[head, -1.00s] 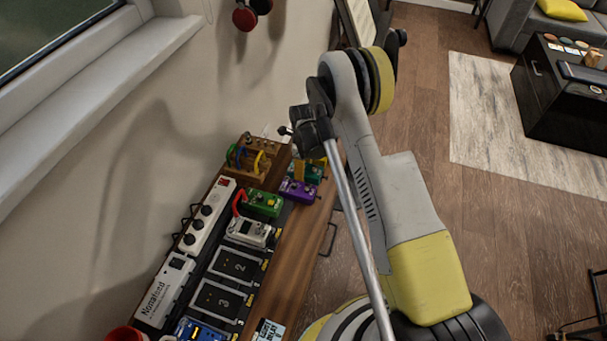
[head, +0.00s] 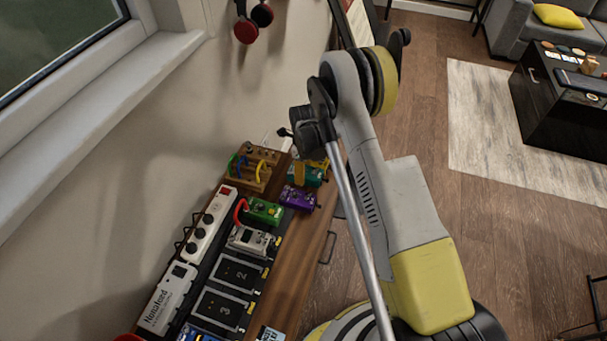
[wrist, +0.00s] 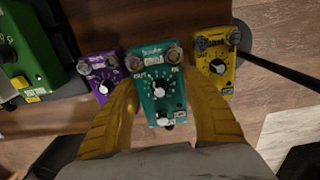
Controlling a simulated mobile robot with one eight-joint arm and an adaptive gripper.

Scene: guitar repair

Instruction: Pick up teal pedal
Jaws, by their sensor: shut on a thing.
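The teal pedal (wrist: 158,88) sits between the two yellow fingers of my gripper (wrist: 160,110) in the wrist view, with its knobs and footswitches facing the camera. The fingers are shut on its sides. In the head view the teal pedal (head: 309,176) is at the far end of the wooden bench, partly hidden by my gripper (head: 300,170) and wrist. I cannot tell whether it still touches the bench top.
A purple pedal (wrist: 102,76) lies just left of the teal one, and a yellow pedal (wrist: 217,66) is to its right. A green pedal (head: 264,211) and a grey pedal (head: 250,239) sit on the pedalboard. A wooden cable rack (head: 250,176) stands near the wall.

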